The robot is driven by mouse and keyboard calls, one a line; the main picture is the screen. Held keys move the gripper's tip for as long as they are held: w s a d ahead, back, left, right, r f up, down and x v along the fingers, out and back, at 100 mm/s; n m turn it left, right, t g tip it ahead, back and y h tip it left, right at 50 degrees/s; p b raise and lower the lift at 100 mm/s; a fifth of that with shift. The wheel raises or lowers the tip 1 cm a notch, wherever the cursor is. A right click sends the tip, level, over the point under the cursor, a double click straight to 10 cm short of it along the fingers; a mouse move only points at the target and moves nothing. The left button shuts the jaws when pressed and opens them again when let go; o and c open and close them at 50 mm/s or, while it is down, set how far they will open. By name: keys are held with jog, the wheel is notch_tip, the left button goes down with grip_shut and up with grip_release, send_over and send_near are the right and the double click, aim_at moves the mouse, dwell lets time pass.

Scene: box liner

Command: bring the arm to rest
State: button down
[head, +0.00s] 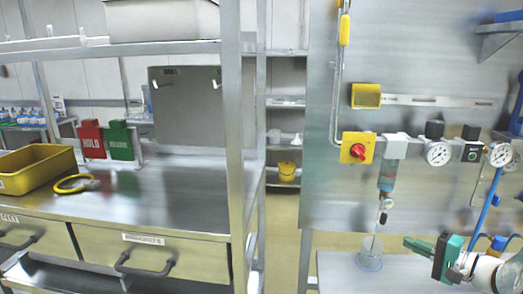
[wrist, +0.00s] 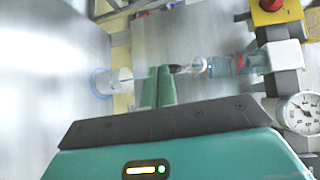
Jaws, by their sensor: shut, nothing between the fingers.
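My gripper (head: 410,244) is at the lower right in the head view, pointing left. Its green fingers are together and empty; they also show at the centre of the wrist view (wrist: 157,88). In the head view the fingertips are to the right of a clear cup (head: 369,262) on the lower metal shelf. A thin tube comes down into or just behind the cup from a filter bowl (head: 387,176) on the wall panel. The cup also shows in the wrist view (wrist: 110,82), turned on its side by the camera angle.
The panel carries a red knob on a yellow block (head: 358,148), gauges (head: 438,153) and blue hoses (head: 486,214) close to my arm. On the left, a steel bench (head: 180,200) holds a yellow tray (head: 35,168) and red and green signs. A metal post (head: 233,140) stands between.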

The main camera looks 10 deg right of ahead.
jog(key=s+a+n+g, duration=0.3)
jog(key=a+n+g, duration=0.35)
jog(key=a, duration=1.45)
jog(key=s+a+r+n+g+h, duration=0.1)
jog(key=s+a+n+g+h, duration=0.1)
jog(key=s+a+n+h, duration=0.4)
jog(key=s+a+h, duration=0.1)
jog(key=s+a, duration=0.3)
jog(key=s, duration=0.3)
jog(key=shift+s+a+r+h, duration=0.3)
jog(key=shift+s+r, duration=0.05)
jog(key=shift+s, duration=0.05)
